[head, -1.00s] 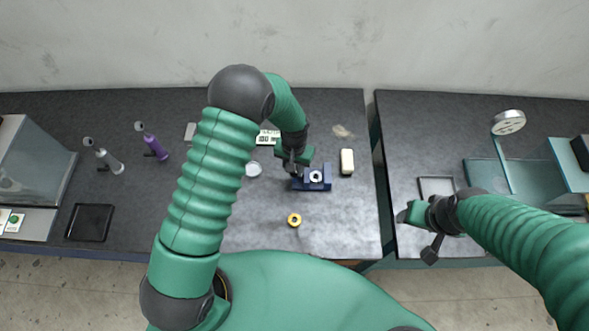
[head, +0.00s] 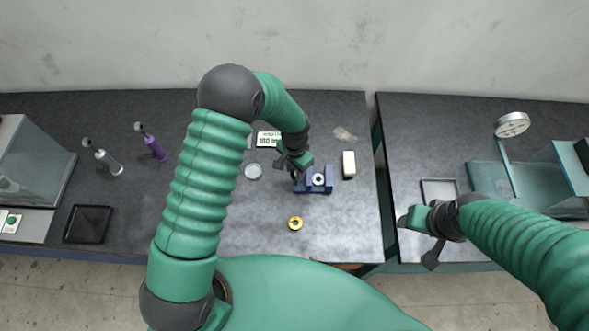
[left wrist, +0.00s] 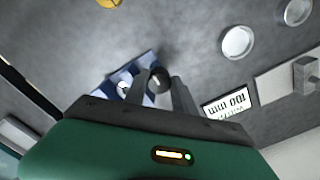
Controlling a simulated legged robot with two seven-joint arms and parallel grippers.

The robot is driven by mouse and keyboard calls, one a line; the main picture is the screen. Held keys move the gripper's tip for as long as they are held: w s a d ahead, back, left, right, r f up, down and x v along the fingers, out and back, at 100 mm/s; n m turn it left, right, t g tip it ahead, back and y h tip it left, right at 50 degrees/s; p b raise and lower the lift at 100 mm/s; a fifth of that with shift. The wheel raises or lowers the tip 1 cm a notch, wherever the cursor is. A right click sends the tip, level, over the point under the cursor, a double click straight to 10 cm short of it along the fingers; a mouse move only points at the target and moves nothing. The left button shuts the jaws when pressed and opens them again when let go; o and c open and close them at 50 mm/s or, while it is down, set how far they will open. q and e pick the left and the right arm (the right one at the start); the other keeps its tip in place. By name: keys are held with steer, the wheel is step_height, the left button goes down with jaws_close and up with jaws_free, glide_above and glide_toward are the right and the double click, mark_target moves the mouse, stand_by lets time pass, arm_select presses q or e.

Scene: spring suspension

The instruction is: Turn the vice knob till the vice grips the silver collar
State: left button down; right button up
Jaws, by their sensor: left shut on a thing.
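The blue vice (head: 327,188) stands on the grey bench in front of me, and its body also shows in the left wrist view (left wrist: 104,90). The silver collar (head: 319,179) sits in the vice as a pale ring; it shows beside a finger in the left wrist view (left wrist: 124,86). I cannot tell whether the jaws touch it. The dark round vice knob (left wrist: 159,79) is between the fingers of my left gripper (head: 295,174), which is shut on it at the vice's left end. My right gripper (head: 418,238) hangs over the right bench, away from the vice; its finger gap is unclear.
A yellow ring (head: 295,223) lies in front of the vice. A cream block (head: 348,164) is to its right, a silver dish (head: 253,171) to its left. A display (head: 268,139) stands behind. A black tray (head: 88,224) is far left. A gap separates the benches.

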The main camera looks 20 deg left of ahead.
arm_select(q)
steer(key=shift+w+r, duration=0.15)
steer(key=shift+w, duration=0.2)
steer(key=c, duration=1.2)
jaws_free()
steer(key=shift+o, duration=0.8)
steer(key=shift+d+f, duration=0.1)
steer(key=shift+f, duration=0.1)
steer(key=shift+s+r, duration=0.1)
steer(key=shift+r, duration=0.1)
step_height(320, 180, up, 16)
steer(key=b, duration=0.3)
steer(key=shift+r, duration=0.2)
steer(key=s+a+f+n+t+b, duration=0.1)
steer(key=s+a+f+n+b, duration=0.1)
steer(key=s, duration=0.5)
steer(key=s+a+f+n+t+b, duration=0.1)
steer(key=s+a+f+n+b, duration=0.2)
steer(key=s+f, duration=0.2)
steer(key=s, duration=0.3)
steer(key=shift+a+f+n+t+b, duration=0.2)
steer(key=shift+n+t+b, duration=0.1)
steer(key=shift+n+b, duration=0.1)
